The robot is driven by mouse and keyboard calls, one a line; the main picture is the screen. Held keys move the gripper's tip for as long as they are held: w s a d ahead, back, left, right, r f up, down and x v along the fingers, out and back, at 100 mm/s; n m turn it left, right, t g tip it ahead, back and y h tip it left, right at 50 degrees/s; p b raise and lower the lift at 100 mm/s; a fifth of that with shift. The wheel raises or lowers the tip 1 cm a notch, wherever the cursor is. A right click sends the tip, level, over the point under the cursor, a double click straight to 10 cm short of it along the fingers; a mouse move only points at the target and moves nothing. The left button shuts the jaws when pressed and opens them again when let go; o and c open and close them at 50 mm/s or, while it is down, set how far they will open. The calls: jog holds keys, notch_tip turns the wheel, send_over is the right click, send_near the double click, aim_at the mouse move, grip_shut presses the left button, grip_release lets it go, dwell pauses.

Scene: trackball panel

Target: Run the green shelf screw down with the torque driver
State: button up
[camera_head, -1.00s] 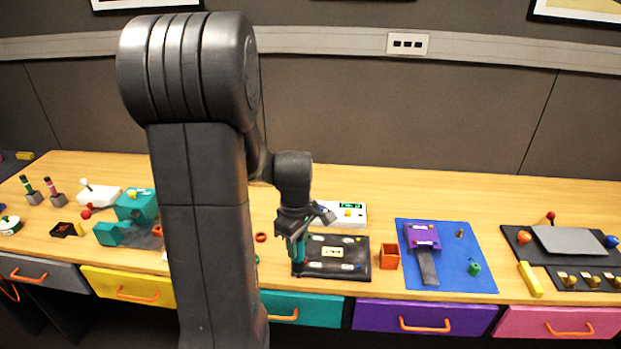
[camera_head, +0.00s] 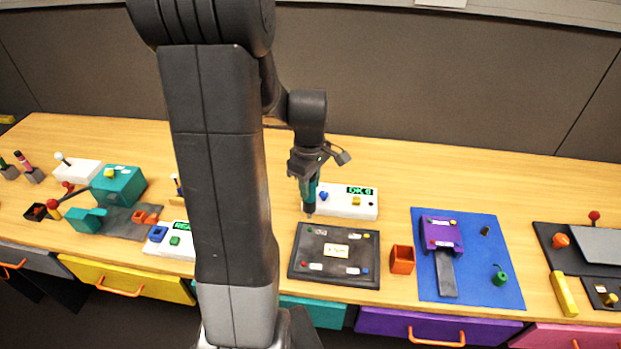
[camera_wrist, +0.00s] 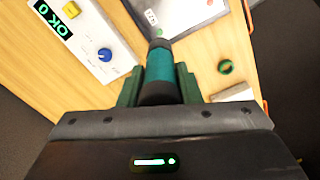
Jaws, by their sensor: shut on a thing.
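My gripper (camera_head: 309,180) is shut on the teal torque driver (camera_head: 309,193), which hangs upright with its dark tip down. The driver also shows between the jaws in the wrist view (camera_wrist: 160,72). The dark panel (camera_head: 300,273) lies on the bench, with small coloured screws near its corners and pale labels. The green screw (camera_head: 310,231) is at its back left corner. The driver's tip appears just behind and above this screw; I cannot tell the exact gap, and no contact shows. Behind the panel, the white box (camera_head: 340,210) shows "OK 0" and has a blue knob.
An orange open bin (camera_head: 402,260) stands right of the panel. A blue mat (camera_head: 480,280) with a purple device lies further right. Another white box (camera_head: 165,250) is partly hidden by my arm. A green ring (camera_wrist: 225,67) lies on the wood in the wrist view.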

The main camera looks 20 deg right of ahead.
aim_at(310, 201)
jog(key=shift+f+b, duration=1.75)
jog(key=shift+f, duration=0.8)
jog(key=shift+s+f+b, duration=0.1)
jog(key=shift+f+b, duration=0.25)
jog(key=shift+f, duration=0.15)
dwell(1.5)
notch_tip(310, 201, up, 6)
jog(key=p, duration=0.4)
jog(key=shift+p, duration=0.3)
jog(key=shift+r, duration=0.1)
dwell(0.4)
